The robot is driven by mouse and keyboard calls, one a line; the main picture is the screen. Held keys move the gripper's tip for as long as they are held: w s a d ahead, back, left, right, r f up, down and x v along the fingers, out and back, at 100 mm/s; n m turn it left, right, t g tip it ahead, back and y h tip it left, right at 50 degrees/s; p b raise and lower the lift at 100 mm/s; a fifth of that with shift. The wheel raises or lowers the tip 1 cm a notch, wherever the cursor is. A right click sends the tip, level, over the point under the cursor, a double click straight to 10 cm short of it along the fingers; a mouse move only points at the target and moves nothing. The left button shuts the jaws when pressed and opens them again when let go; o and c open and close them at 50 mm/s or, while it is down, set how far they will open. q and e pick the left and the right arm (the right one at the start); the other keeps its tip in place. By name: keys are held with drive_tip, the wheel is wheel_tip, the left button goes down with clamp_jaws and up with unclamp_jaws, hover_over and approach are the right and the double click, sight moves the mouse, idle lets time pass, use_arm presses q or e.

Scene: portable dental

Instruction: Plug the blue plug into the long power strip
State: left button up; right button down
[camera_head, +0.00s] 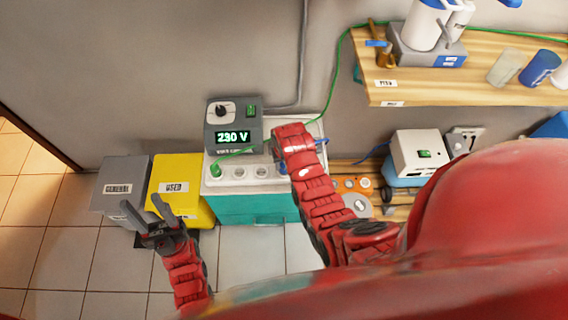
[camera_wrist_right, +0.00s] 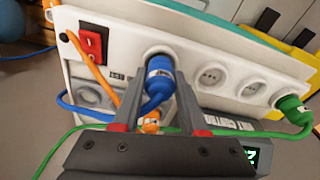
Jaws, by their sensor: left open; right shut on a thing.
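The long white power strip (camera_wrist_right: 222,80) lies across the right wrist view, with a red switch (camera_wrist_right: 91,41) at one end. It also shows in the head view (camera_head: 240,183), where my right arm covers its right part. The blue plug (camera_wrist_right: 160,80) is between the fingers of my right gripper (camera_wrist_right: 161,88), which is shut on it. The plug's front is at the strip's socket nearest the switch; how deep it sits I cannot tell. Two sockets beside it are empty, and a green plug (camera_wrist_right: 290,106) is in the far one. My left gripper (camera_head: 146,205) is open and empty, low at the left.
An orange plug (camera_wrist_right: 152,122) and cords lie close to my right fingers. A 230 V unit (camera_head: 233,128) stands behind the strip. A yellow bin (camera_head: 180,180) and grey bin (camera_head: 119,187) stand left. A wooden shelf (camera_head: 465,75) is at upper right. Floor in front is clear.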

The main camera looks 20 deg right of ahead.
drive_tip(key=shift+s+f, duration=0.1)
drive_tip(key=shift+f, duration=0.5)
drive_tip(key=shift+c, duration=1.8)
unclamp_jaws()
drive_tip(key=shift+r, duration=0.1)
drive_tip(key=r, duration=0.6)
drive_tip(key=s+r, duration=0.1)
drive_tip(key=r, duration=0.3)
wheel_tip(320, 180, up, 7)
drive_tip(key=s+p, duration=0.1)
drive_tip(key=p, duration=0.5)
drive_tip(key=shift+r+p, duration=0.15)
drive_tip(key=shift+p, duration=0.15)
drive_tip(key=shift+a, duration=0.1)
